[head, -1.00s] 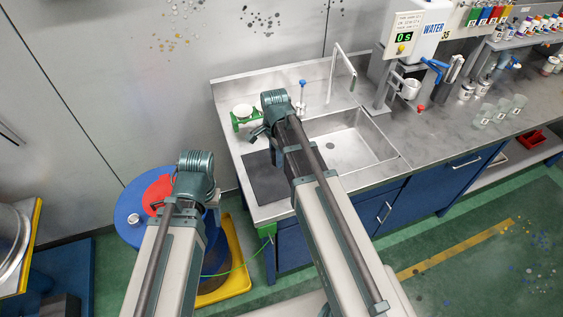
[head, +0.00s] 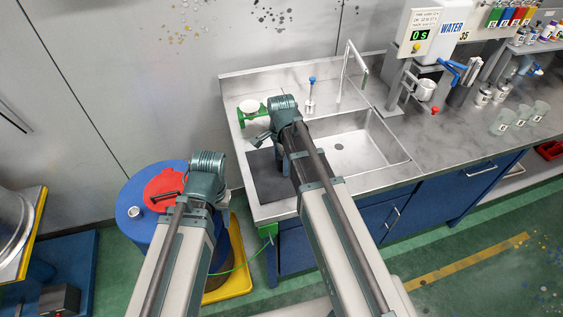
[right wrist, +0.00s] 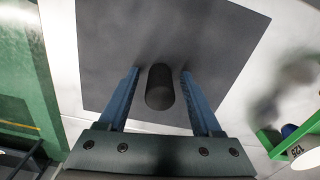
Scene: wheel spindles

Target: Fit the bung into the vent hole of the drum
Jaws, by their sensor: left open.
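A dark cylindrical plug, which looks like the bung (right wrist: 160,87), is on the dark mat (right wrist: 100,60) between the fingers of my right gripper (right wrist: 160,88). The fingers are open, with a gap on each side of it. In the head view the right gripper (head: 284,112) is over the mat beside the sink, its fingertips hidden. The blue drum (head: 128,196) has a red lid piece (head: 165,186) and a small pale fitting (head: 135,212) on top. My left gripper (head: 207,166) is open beside the drum's right side, its fingers mostly hidden. I cannot make out the vent hole.
The sink basin (head: 360,152) lies right of the mat, with a tall tap (head: 346,65) behind. Beakers (head: 520,116) stand farther right. The drum stands over a yellow tray (head: 238,280).

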